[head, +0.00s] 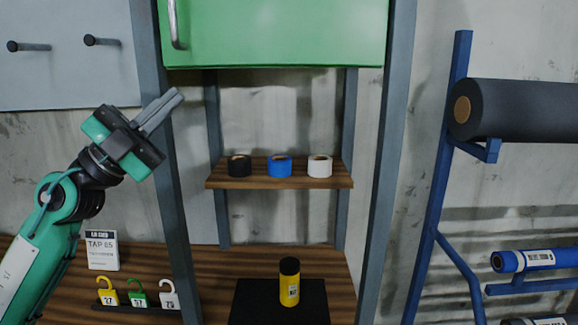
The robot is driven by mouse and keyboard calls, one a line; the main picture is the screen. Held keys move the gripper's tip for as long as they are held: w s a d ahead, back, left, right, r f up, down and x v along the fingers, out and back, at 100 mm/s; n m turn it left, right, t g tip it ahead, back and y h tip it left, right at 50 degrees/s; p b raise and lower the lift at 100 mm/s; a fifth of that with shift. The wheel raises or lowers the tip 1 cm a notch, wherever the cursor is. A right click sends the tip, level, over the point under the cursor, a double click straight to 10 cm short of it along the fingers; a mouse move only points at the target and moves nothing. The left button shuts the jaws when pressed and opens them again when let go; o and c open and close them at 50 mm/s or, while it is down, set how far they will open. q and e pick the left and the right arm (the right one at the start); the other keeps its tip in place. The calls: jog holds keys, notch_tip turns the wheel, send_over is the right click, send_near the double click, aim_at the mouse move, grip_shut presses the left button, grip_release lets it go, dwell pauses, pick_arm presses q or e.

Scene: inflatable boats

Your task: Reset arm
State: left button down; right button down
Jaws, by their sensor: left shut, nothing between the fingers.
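My left arm comes in from the left, and my left gripper (163,110) is raised in front of the left grey post of the shelf frame. Its two fingers are together, point up and to the right, and hold nothing. My right gripper is not in the head view.
A green cabinet (280,32) hangs above a wooden shelf (280,183) with black, blue and white tape rolls. A yellow bottle (289,284) stands on a black mat (252,303). Padlocks (138,293) and a sign (102,251) are lower left. A blue rack (437,190) holds rolls at right.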

pick_arm(q)
jog(key=w+a+f+n+t+y, duration=0.25)
jog(key=f+n+t+y, duration=0.45)
jog(key=f+n+y, duration=0.35)
jog(key=w+a+f+n+t+y, duration=0.2)
jog(key=a+f+n+t+y, duration=0.2)
jog(key=f+n+t+y, duration=0.6)
jog(key=s+a+f+n+g+y, duration=0.25)
jog(key=f+n+g+y, duration=0.55)
jog(key=f, duration=0.9)
jog(key=s+f+g+h, duration=0.4)
jog(key=s+f+g, duration=0.75)
jog(key=f, duration=0.65)
jog(key=s+d+f+m+g+h, duration=0.15)
jog(key=s+f, duration=0.25)
jog(key=s, duration=0.5)
jog(key=s+d+f+m+g, duration=0.1)
jog(key=s+d+f+g, duration=0.25)
jog(key=s, duration=0.45)
notch_tip(320, 180, down, 32)
jog(key=s+g, duration=0.1)
jog(key=s+a+f, duration=0.2)
jog(key=s+f, duration=0.7)
jog(key=f, duration=0.1)
jog(key=s+a+f+g, duration=0.1)
jog(key=s+a+f, duration=0.1)
jog(key=s+f, duration=0.7)
jog(key=shift+s+f, duration=0.4)
jog(key=shift+s, duration=0.35)
